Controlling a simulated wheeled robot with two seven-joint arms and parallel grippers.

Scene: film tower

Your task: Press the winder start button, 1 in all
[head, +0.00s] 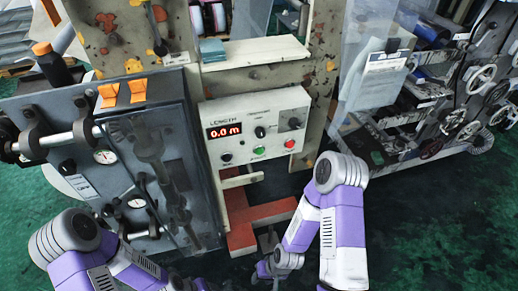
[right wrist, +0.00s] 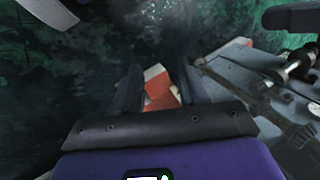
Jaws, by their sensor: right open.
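The control panel (head: 248,112) is a pale box marked LENGTH, with a red display (head: 224,131) reading 0.0 m. A green button (head: 259,149), which looks like the start button, sits on its lower middle. A red button (head: 290,143) is to its right. My right gripper (head: 267,240) is low in the head view, below the panel and apart from it. In the right wrist view its two fingers (right wrist: 160,85) are spread with nothing between them; the panel does not show there. My left arm enters at lower left, but its gripper is not visible.
A red floor base (head: 262,212) lies beneath the panel, close to my right gripper. A grey machine (head: 150,165) with gauges and orange switches stands at left. A shelf (head: 255,53) is above the panel. A rack with handwheels (head: 481,79) stands at right. Green floor is open at lower right.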

